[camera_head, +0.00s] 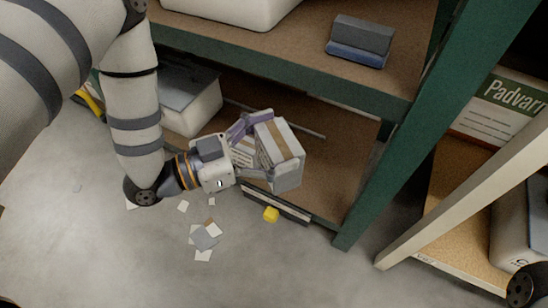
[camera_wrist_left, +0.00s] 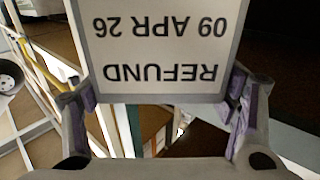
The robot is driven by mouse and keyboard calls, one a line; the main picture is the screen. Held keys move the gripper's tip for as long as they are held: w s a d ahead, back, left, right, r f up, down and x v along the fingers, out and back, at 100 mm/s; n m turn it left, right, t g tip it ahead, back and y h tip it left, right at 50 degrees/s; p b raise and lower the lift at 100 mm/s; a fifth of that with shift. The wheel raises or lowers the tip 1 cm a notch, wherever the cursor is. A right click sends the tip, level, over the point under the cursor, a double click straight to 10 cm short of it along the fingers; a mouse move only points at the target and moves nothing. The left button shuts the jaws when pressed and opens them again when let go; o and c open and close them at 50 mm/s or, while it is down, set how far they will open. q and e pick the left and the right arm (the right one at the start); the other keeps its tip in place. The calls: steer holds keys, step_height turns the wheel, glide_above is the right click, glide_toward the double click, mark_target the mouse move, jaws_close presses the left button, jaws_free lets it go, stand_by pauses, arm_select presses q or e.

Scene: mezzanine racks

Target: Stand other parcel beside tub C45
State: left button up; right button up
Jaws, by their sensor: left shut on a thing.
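My left gripper (camera_head: 266,150) is shut on a parcel (camera_head: 286,176), a box with pale sides and a brown band, held in front of the lower shelf of the green rack. In the left wrist view, the parcel (camera_wrist_left: 160,45) shows a white label reading "REFUND 09 APR 26" upside down, between the purple finger pads (camera_wrist_left: 165,97). A white tub with a grey lid (camera_head: 192,98) stands on the lower shelf, left of the gripper. Another white tub (camera_head: 232,10) is on the upper shelf, cut off by the frame. No C45 marking is readable. My right gripper is not visible.
A green post (camera_head: 400,150) stands right of the parcel. A grey and blue item (camera_head: 360,42) lies on the upper shelf. A yellow block (camera_head: 271,214) is by the lower shelf's front edge. Paper scraps (camera_head: 204,238) litter the floor. A white tub (camera_head: 535,225) stands at far right.

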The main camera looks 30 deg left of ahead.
arm_select(q)
steer(key=w+f+n+t+y, duration=0.1)
steer(key=f, duration=0.1)
steer(key=d+f+n+t+y, duration=0.1)
steer(key=f, duration=0.2)
steer(key=w+d+f+n+y, duration=0.1)
steer(key=f+y, duration=0.1)
steer(key=f, duration=0.1)
steer(key=shift+w+d+f+t+b, duration=0.2)
steer(key=shift+w+d+t+b, duration=0.1)
steer(key=shift+t, duration=0.1)
step_height(320, 180, down, 8)
steer(key=s+r+n+t+y, duration=0.1)
steer(key=n+t+y, duration=0.1)
steer(key=n+y, duration=0.4)
steer(key=w+a+f+m+y+b, duration=0.1)
steer(key=w+a+f+b, duration=0.3)
steer(key=w+f+b, duration=0.9)
steer(key=shift+f+b, duration=0.3)
steer(key=shift+f, duration=0.2)
steer(key=o, duration=1.5)
steer(key=shift+w, duration=0.1)
steer(key=shift+c, duration=0.2)
steer(key=shift+o, duration=0.3)
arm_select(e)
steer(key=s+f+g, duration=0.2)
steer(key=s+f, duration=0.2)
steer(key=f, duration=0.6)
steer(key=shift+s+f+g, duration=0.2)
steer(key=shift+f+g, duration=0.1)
